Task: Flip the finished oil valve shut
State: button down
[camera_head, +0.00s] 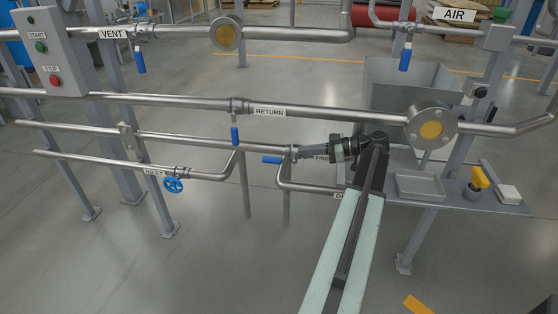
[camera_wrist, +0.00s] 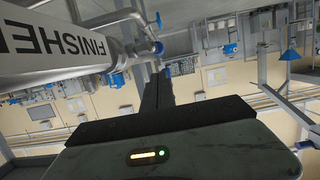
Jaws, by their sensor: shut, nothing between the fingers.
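The finished oil valve is on the middle pipe in the head view, with a blue lever handle (camera_head: 271,160) lying nearly level and pointing left along the pipe. The white label beside it is mostly hidden behind my gripper; the wrist view shows a label (camera_wrist: 80,50) reading "FINISHE…" on a pipe close by at upper left. My gripper (camera_head: 302,153) reaches left along the pipe, its tip just right of the blue handle.
The return pipe (camera_head: 330,113) runs above, with its blue lever (camera_head: 235,136) hanging down. The inlet pipe has a blue handwheel (camera_head: 173,185). A shelf (camera_head: 445,193) with a tray and a yellow-topped item stands right.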

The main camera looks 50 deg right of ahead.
aim_at(280, 160)
jog(key=b+x, duration=0.2)
jog(key=x, duration=0.7)
jog(key=shift+w+a, duration=0.25)
jog(key=shift+w, duration=0.05)
jog(key=shift+w+a, duration=0.1)
jog(key=shift+w, duration=0.1)
